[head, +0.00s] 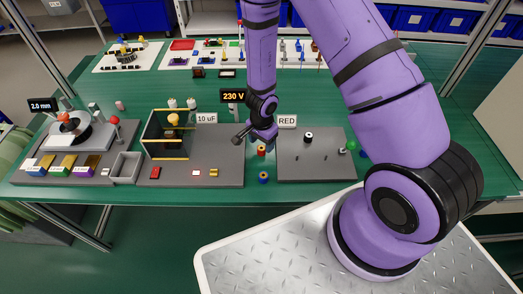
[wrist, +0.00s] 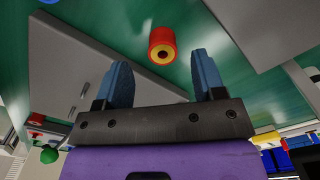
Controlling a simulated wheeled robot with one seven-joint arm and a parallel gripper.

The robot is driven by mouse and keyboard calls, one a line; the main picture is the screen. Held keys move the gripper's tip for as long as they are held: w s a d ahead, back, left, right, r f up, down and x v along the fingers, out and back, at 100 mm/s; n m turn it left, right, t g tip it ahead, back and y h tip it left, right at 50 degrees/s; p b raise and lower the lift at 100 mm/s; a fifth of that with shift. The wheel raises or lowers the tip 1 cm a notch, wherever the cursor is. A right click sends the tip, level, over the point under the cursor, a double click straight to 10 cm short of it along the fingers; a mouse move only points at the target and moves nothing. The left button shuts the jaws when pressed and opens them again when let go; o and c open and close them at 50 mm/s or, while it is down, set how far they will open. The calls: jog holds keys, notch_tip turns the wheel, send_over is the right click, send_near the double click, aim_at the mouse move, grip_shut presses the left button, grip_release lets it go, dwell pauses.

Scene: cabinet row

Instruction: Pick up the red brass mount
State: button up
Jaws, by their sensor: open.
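The red brass mount (wrist: 154,36) is a short red cylinder with a brass-coloured ring and a dark hole at its end. In the wrist view it shows beyond the gap between my blue fingertips, with no visible contact. In the head view the mount (head: 261,150) stands on the green table between two grey boards, just below my arm's end. My gripper (wrist: 162,70) is open, with nothing between its fingers. In the head view the fingers are hard to make out at the arm's end.
A blue mount (head: 263,177) with a yellow centre stands near the front edge. Left is a grey board (head: 220,174) with a yellow-framed box; right is a grey board (head: 316,164) with a black-and-white part. A RED sign (head: 287,121) stands behind.

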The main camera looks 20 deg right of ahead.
aim_at(262, 149)
jog(key=shift+w+f, duration=0.15)
jog(key=shift+f, duration=1.95)
jog(key=shift+c, duration=0.4)
jog(key=c, duration=0.9)
